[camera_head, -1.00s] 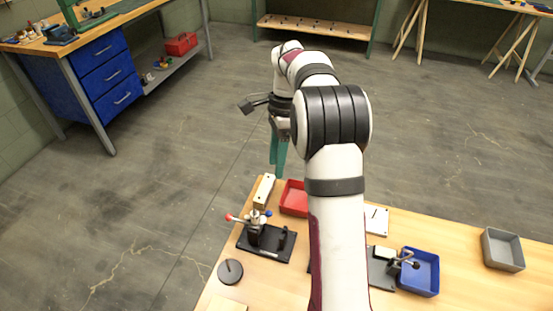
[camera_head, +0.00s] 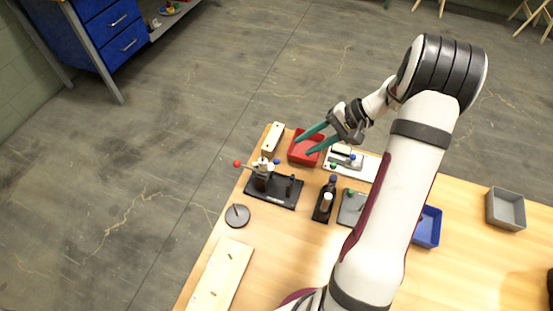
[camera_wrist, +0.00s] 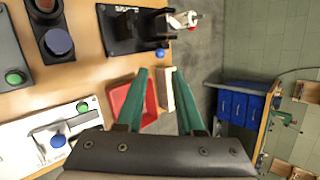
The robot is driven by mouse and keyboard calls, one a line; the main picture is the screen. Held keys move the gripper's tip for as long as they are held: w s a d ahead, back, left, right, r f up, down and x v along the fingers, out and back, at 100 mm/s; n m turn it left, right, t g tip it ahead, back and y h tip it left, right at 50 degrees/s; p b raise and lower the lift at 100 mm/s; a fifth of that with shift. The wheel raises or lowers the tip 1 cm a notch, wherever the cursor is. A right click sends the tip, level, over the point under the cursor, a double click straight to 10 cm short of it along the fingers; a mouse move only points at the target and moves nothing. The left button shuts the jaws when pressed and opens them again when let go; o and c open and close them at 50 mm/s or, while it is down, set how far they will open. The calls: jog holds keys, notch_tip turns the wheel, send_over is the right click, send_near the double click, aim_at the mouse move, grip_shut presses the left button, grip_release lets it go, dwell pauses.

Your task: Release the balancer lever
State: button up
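I cannot tell for sure which device is the balancer. A black-based device (camera_head: 275,191) with a metal post and a sideways lever stands at the table's left. The lever has a red ball (camera_head: 237,163) at its left end, and a blue ball (camera_head: 277,161) shows beside the post. A white plate (camera_head: 367,168) carries a silver lever with a blue ball (camera_head: 353,158) and a green knob (camera_head: 333,166). My gripper (camera_head: 303,147) is open and empty above the red bin (camera_head: 318,137), between both devices. In the wrist view my gripper (camera_wrist: 158,71) shows its teal fingers apart.
A cream block (camera_head: 272,139) lies beside the red bin. A black holder (camera_head: 321,212) and a grey plate (camera_head: 352,209) with a green knob stand mid-table. A disc with a peg (camera_head: 237,217), a wooden board (camera_head: 220,277), a blue bin (camera_head: 428,228) and a grey bin (camera_head: 505,210) stand around.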

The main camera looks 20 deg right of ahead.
aim_at(279, 160)
jog(key=x, duration=1.1)
jog(key=shift+w+a+f, duration=0.1)
jog(key=shift+a+f, duration=0.1)
jog(key=shift+f, duration=0.05)
grip_shut()
